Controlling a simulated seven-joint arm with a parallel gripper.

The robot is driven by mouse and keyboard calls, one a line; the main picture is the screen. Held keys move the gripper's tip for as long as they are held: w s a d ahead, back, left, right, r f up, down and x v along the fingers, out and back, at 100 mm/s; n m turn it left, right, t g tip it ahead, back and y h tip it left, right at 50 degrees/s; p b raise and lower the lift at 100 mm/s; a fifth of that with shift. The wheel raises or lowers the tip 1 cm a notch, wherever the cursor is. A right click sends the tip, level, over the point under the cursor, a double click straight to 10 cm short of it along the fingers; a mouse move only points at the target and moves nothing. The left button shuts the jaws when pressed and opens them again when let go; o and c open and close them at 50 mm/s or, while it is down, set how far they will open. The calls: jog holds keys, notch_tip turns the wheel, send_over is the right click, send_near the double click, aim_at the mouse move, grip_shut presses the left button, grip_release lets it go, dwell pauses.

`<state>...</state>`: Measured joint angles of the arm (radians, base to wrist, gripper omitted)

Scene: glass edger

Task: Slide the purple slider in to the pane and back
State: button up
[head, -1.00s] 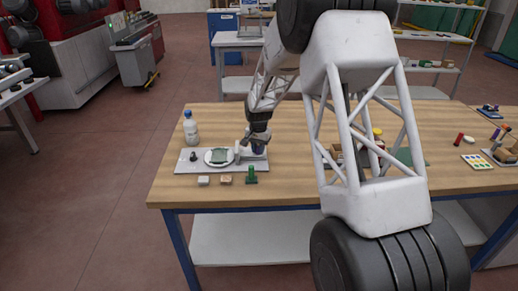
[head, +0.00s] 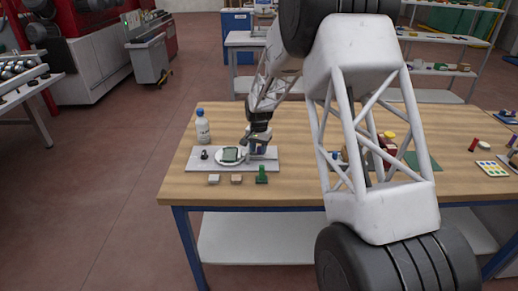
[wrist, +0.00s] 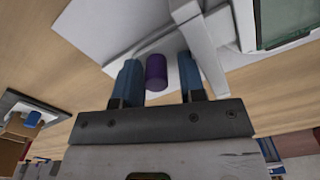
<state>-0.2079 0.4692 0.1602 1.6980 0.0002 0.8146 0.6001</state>
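The purple slider (wrist: 155,72) shows as a purple cylinder between my gripper's two blue fingers in the wrist view. My gripper (wrist: 160,78) is open, with a gap at least on the slider's right side; contact on the left is hard to tell. The pane (head: 230,154) is a small greenish square on a round white disc on a grey base plate (head: 197,165). A corner of the pane, with a pale frame, shows at the upper right of the wrist view (wrist: 285,22). In the head view my gripper (head: 258,147) is just right of the disc and hides the slider.
A bottle (head: 203,127) stands behind the base plate, and a small black knob (head: 204,154) is on its left end. A white block (head: 214,179), a tan block (head: 237,179) and a green piece (head: 262,176) lie along its front. More items stand at the right.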

aim_at(259, 147)
jog(key=shift+r, duration=0.1)
jog(key=shift+r, duration=3.8)
jog(key=shift+s+d+r, duration=0.25)
jog(key=shift+s+r, duration=0.2)
jog(key=shift+r, duration=0.05)
jog(key=s+d+r+n, duration=0.1)
jog(key=s+d+r, duration=0.35)
jog(key=s, duration=0.45)
jog(key=s+d+r+t, duration=0.1)
jog(key=s+d+r, duration=0.2)
jog(key=s+r, duration=0.4)
jog(key=s+d+r+n, duration=0.1)
jog(key=s+d+r, duration=0.35)
jog(key=s, duration=0.55)
jog(key=s+d+n, duration=0.1)
jog(key=s+d, duration=0.2)
jog(key=s, duration=1.1)
jog(key=s+d+n+t, duration=0.1)
jog(key=s+d, duration=0.2)
jog(key=s, duration=1.2)
jog(key=shift+s+f+t, duration=0.3)
jog(key=shift+f, duration=0.15)
